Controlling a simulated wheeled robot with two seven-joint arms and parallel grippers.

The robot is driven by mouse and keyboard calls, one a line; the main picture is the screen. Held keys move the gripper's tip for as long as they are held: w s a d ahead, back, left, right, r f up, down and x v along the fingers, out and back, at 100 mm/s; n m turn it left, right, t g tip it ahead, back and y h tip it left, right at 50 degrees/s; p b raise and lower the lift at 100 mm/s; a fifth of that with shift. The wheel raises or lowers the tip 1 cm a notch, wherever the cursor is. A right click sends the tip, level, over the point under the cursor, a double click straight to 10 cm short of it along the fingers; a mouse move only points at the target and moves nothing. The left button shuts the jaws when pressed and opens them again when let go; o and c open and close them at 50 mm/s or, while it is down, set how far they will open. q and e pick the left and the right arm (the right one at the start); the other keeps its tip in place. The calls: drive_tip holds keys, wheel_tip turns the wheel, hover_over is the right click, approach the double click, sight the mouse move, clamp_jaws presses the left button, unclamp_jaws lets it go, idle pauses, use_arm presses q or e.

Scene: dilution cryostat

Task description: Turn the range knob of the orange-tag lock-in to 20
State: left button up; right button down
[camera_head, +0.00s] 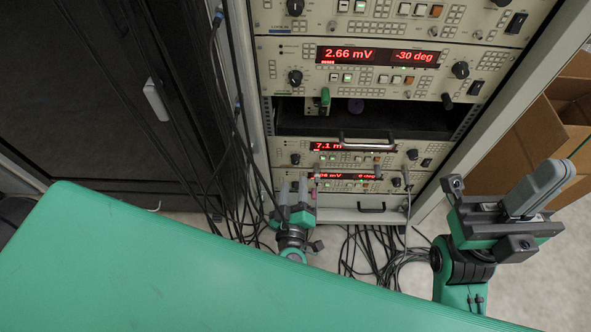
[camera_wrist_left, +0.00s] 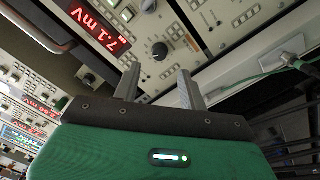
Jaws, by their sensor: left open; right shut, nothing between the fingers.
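The rack of lock-ins shows several cream panels with red displays. The lock-in reading 7.1 m (camera_head: 350,147) is low in the rack, with a black knob (camera_head: 295,158) left of its display. In the left wrist view, a display reading 7.1 mV (camera_wrist_left: 91,21) appears upside down, and a black knob (camera_wrist_left: 160,51) lies just beyond my fingertips, apart from them. My left gripper (camera_head: 297,189) is open and empty, in front of the lowest panels; it also shows in the left wrist view (camera_wrist_left: 158,83). My right gripper (camera_head: 553,178) is shut and empty at the right.
A green surface (camera_head: 180,270) fills the lower left. Metal handles (camera_head: 367,140) stick out from the rack. A dark gap (camera_head: 385,118) lies above the 7.1 panel. Black cables (camera_head: 375,255) hang and lie below. Cardboard boxes (camera_head: 545,115) stand right.

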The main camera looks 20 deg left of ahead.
sight(296, 164)
use_arm(q)
drive_tip(key=b+x, duration=0.1)
drive_tip(key=x, duration=0.5)
drive_tip(key=shift+w, duration=0.15)
drive_tip(key=shift+c, duration=0.2)
clamp_jaws()
